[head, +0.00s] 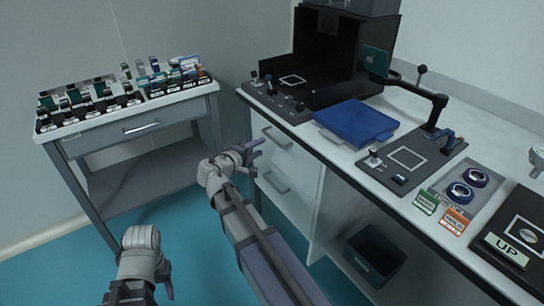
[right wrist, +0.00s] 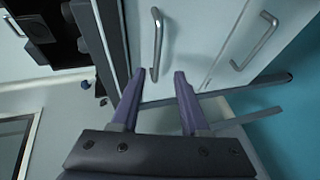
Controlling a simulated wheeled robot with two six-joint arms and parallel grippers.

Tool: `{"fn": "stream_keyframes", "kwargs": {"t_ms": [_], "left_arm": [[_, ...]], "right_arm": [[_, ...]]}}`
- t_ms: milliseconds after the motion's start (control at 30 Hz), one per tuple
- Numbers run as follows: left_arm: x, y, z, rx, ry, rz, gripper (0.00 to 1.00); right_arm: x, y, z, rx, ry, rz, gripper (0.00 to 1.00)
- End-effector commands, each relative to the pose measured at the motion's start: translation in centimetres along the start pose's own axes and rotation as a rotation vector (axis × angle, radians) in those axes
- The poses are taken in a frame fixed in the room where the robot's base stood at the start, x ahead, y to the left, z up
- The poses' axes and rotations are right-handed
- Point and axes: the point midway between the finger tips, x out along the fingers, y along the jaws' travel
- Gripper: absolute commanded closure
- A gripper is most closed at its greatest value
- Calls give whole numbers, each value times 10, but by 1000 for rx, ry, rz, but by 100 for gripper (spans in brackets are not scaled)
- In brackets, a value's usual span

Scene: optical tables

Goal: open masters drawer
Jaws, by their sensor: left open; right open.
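The white bench has an upper drawer (head: 290,155) with a bar handle (head: 275,138) and a lower drawer with its own handle (head: 274,182). Both drawers look shut; I cannot read a masters label on either. My right gripper (head: 254,158) is open and empty in front of these drawers. In the right wrist view its fingertips (right wrist: 158,74) are spread on either side of the near end of one handle (right wrist: 157,45), not gripping it. The other handle (right wrist: 254,42) is off to the right. My left gripper (head: 166,280) is low at the lower left, away from the drawers.
A grey side table (head: 75,142) with a shut, handled drawer (head: 140,128) stands at the left, bearing several small labelled items. The bench top holds a blue case (head: 356,122), a black enclosure (head: 335,60) and fixtures. A dark bin (head: 374,256) sits under the bench. Teal floor is open between.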

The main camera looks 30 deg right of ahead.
Motion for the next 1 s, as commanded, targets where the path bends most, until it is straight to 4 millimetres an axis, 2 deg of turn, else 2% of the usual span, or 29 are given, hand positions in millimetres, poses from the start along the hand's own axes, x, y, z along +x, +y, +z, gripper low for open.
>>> {"fn": "stream_keyframes", "kwargs": {"t_ms": [33,100,433,800,1000], "left_arm": [[13,1,-1,0,0,0,50],[18,2,-1,0,0,-1,50],[20,2,-1,0,0,-1,50],[31,3,-2,2,1,0,50],[33,4,-2,3,1,0,50]], "right_arm": [[8,-7,-1,-9,4,23,55],[13,-5,-2,-20,7,47,55],[22,0,-3,-30,11,71,55],[76,3,-4,-31,9,70,55],[91,4,-4,-30,11,70,55]]}}
